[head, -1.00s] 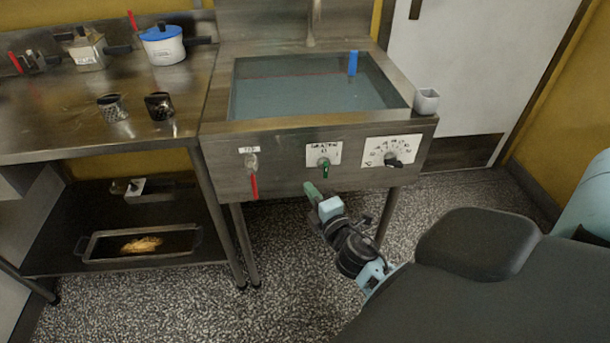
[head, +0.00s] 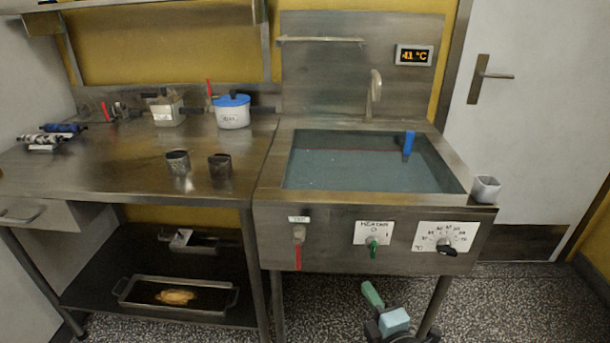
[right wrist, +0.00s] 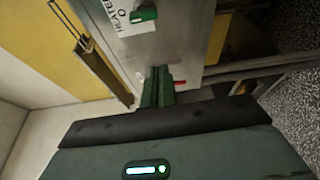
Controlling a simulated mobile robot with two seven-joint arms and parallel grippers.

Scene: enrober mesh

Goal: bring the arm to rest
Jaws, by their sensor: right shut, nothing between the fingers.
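My right gripper (head: 372,295) is at the bottom of the head view, its green fingers closed together and empty. It is below the front panel (head: 340,222) of the water tank, and apart from the green heater knob (head: 373,248). In the right wrist view the shut green fingers (right wrist: 157,90) point toward the steel panel, with the heater knob (right wrist: 143,14) beyond them. Most of my right arm is outside the head view. My left gripper is not in view.
A red-handled drain valve (head: 298,252) and a dial (head: 447,250) are on the panel. A steel table (head: 110,165) stands left. Speckled floor lies below.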

